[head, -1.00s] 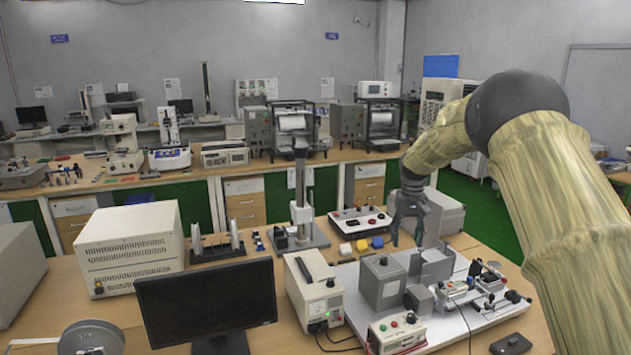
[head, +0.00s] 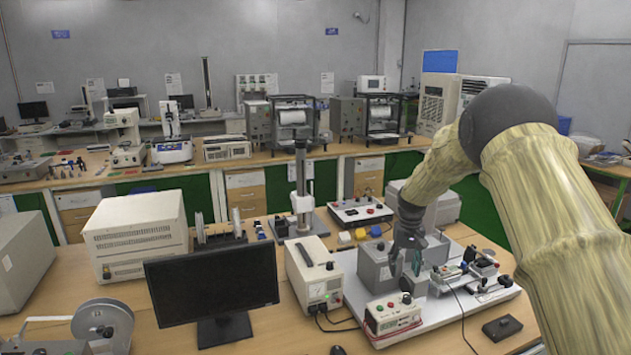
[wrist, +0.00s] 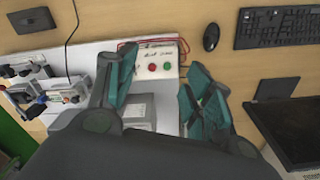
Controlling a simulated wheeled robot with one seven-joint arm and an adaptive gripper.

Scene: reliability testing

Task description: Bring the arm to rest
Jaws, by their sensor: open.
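My gripper (head: 405,262) hangs from my arm at the right of the head view, pointing down over the grey block fixture on the white board (head: 478,307). In the wrist view its two teal-lined fingers (wrist: 158,100) are spread apart, with nothing between them. Below and between the fingers lie part of a grey block (wrist: 138,108) and a white control box (wrist: 158,62) with a red and a green button. Whether the fingers touch the fixture cannot be told.
A black monitor (head: 212,285) and a cream power unit (head: 312,270) stand left of my gripper. A tall stand (head: 301,190) rises behind. A mouse (wrist: 211,37) and keyboard (wrist: 277,27) show in the wrist view.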

